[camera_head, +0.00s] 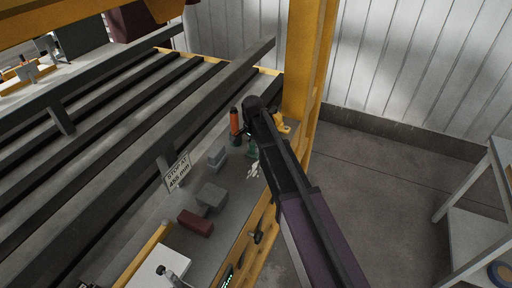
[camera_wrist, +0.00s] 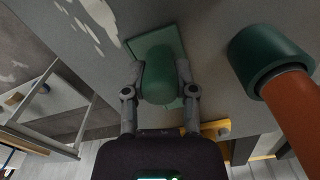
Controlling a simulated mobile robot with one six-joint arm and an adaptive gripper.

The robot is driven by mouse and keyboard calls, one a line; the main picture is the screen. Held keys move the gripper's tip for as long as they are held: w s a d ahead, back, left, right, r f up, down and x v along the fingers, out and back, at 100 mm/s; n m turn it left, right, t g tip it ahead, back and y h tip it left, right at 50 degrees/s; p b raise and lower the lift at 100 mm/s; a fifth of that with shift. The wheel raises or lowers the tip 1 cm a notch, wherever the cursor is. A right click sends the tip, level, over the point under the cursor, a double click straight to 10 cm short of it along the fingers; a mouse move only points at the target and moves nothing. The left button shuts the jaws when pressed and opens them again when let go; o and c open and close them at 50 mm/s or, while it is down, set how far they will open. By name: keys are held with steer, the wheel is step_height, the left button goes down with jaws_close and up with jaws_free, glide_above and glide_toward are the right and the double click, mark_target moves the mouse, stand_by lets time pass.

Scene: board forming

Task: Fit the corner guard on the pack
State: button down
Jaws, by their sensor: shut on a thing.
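My gripper (camera_wrist: 160,82) is shut on a green piece (camera_wrist: 159,76) with a rounded body and a flat square plate (camera_wrist: 150,45). Its fingers sit on both sides of the rounded body. I cannot tell if this is the corner guard, or if the plate touches the grey surface. In the head view my dark arm reaches in from the lower right, and a bit of green (camera_head: 252,151) shows beside its end. The fingers are mostly hidden there. I cannot clearly pick out the pack.
An orange and green cylinder (camera_head: 236,124) stands close by. Grey blocks (camera_head: 211,197), a dark red block (camera_head: 196,222) and a "STOP AT" sign (camera_head: 178,172) are on the grey bench. Long dark rails (camera_head: 150,118) run behind. A yellow post (camera_head: 307,70) rises close to my arm.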

steer(key=shift+c, duration=2)
jaws_free()
steer(key=shift+f, duration=0.1)
steer(key=shift+r, duration=0.2)
step_height(320, 180, up, 12)
steer(key=p, duration=1.2)
steer(key=shift+d, duration=0.1)
